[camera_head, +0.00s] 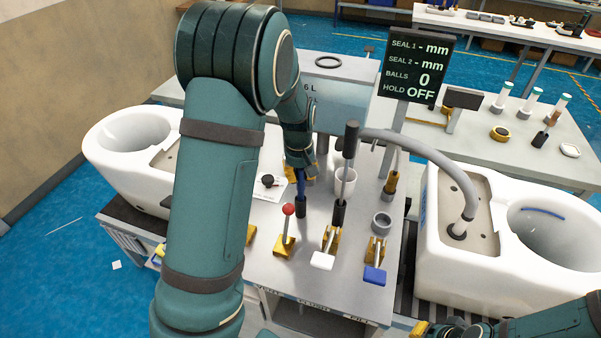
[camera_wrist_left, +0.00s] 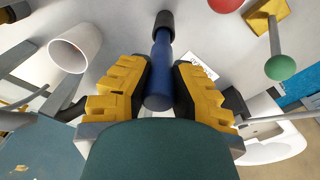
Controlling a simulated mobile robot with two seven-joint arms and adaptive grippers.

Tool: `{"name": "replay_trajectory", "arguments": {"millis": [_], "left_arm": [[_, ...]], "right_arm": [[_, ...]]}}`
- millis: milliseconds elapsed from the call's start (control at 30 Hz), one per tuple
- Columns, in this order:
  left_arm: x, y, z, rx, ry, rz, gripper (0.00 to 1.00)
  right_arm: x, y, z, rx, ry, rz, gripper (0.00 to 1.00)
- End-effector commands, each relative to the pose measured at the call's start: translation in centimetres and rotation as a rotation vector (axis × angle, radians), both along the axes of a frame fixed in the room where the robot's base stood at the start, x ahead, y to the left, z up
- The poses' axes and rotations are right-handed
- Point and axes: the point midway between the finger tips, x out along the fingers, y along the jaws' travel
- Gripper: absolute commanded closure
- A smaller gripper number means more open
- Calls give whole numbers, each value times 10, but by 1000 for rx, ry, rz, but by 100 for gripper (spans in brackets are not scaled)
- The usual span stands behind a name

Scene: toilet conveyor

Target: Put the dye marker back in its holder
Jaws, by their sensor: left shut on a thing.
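The dye marker is a blue cylinder (camera_wrist_left: 161,72) between the yellow finger pads of my left gripper (camera_wrist_left: 160,85), which is shut on it. In the head view the left gripper (camera_head: 300,172) is over the middle of the grey table, with the blue marker (camera_head: 300,190) pointing down below it. A short black cylinder (camera_head: 301,208) is at the marker's lower end; it also shows in the left wrist view (camera_wrist_left: 165,20). I cannot tell whether it is the holder or part of the marker. My right gripper (camera_head: 432,329) shows only partly at the bottom edge.
A white cup (camera_head: 345,176) is right of the marker. White toilets flank the table, left (camera_head: 125,175) and right (camera_head: 480,275). A display (camera_head: 416,67) stands behind.

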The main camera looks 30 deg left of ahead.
Motion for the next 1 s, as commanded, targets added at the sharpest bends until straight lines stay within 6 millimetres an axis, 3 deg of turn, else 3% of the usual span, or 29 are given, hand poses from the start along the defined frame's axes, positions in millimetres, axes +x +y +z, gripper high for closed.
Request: {"name": "replay_trajectory", "arguments": {"millis": [700, 733, 800, 1000], "left_arm": [[0, 0, -27, 0, 0, 0, 100], [0, 0, -27, 0, 0, 0, 75], [0, 0, -26, 1, -1, 0, 53], [0, 0, -26, 0, 0, 0, 53]], "right_arm": [[0, 0, -19, 0, 0, 0, 100], [0, 0, -19, 0, 0, 0, 100], [0, 0, -18, 0, 0, 0, 100], [0, 0, -18, 0, 0, 0, 100]]}}
